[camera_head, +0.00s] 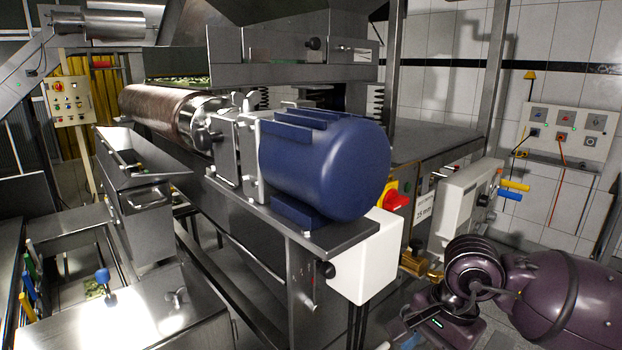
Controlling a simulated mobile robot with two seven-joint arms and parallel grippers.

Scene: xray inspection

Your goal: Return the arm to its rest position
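My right arm (560,300), dark purple, comes in from the lower right and bends at a ribbed joint. Its wrist and gripper (418,322) are low in the picture, in front of the machine and right of the white box. The fingers are dark and partly cut off by the bottom edge, so I cannot tell whether they are open or shut, or whether they hold anything. My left arm and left gripper are not in view.
A steel machine with a blue motor (325,165) fills the middle. A white box (363,258), a red rotary switch (396,196) and a grey control box (465,208) are close to my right arm. A wall panel (568,130) is at the far right.

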